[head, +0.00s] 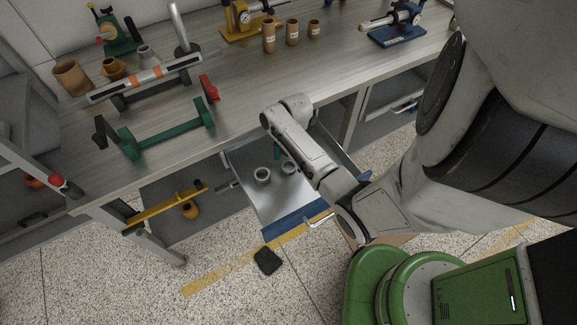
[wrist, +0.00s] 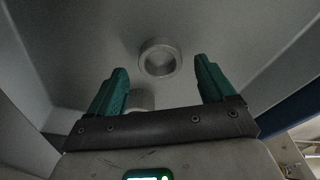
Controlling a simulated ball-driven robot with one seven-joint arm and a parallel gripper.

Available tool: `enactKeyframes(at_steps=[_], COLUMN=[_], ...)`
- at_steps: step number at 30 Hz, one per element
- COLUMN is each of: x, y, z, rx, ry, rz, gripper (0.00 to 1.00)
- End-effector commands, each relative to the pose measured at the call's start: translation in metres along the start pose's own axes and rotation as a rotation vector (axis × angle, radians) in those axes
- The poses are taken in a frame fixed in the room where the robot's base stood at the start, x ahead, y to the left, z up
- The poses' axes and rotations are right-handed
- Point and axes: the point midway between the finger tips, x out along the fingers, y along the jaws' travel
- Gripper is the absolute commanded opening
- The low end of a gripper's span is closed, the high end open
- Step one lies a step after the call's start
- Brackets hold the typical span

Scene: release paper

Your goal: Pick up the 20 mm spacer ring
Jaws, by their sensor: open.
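Two grey metal rings lie in the open drawer (head: 285,208) under the bench. One ring (head: 262,175) is at left and the other ring (head: 289,167) is to its right, close to my arm. No size marking can be read on either, so I cannot tell which is 20 mm. My gripper (wrist: 160,67) is open and empty inside the drawer space, with green fingers pointing towards the drawer floor. In the wrist view one ring (wrist: 159,58) shows whole between and beyond the fingertips. The other ring (wrist: 140,99) is partly hidden behind the gripper's bar, near the left finger.
The drawer's walls and blue front (head: 296,222) enclose the gripper. The bench (head: 235,92) above holds a green stand (head: 165,133), several labelled copper-coloured cylinders (head: 292,33) and gauges. A yellow bar (head: 165,208) is left of the drawer. A black object (head: 267,261) lies on the floor.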

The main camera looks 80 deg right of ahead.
Motion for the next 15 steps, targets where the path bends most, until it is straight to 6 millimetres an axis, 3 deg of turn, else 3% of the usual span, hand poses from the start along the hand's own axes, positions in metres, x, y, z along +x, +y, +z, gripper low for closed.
enactKeyframes(at_steps=[6,13,15], x=[0.02,0.021,0.021], y=[0.0,0.0,0.0], z=[0.001,0.0,0.0], rx=[0.001,0.0,0.0], ry=[-0.001,-0.001,-0.001], rz=[-0.001,0.0,0.0], gripper=[0.83,0.83,0.76])
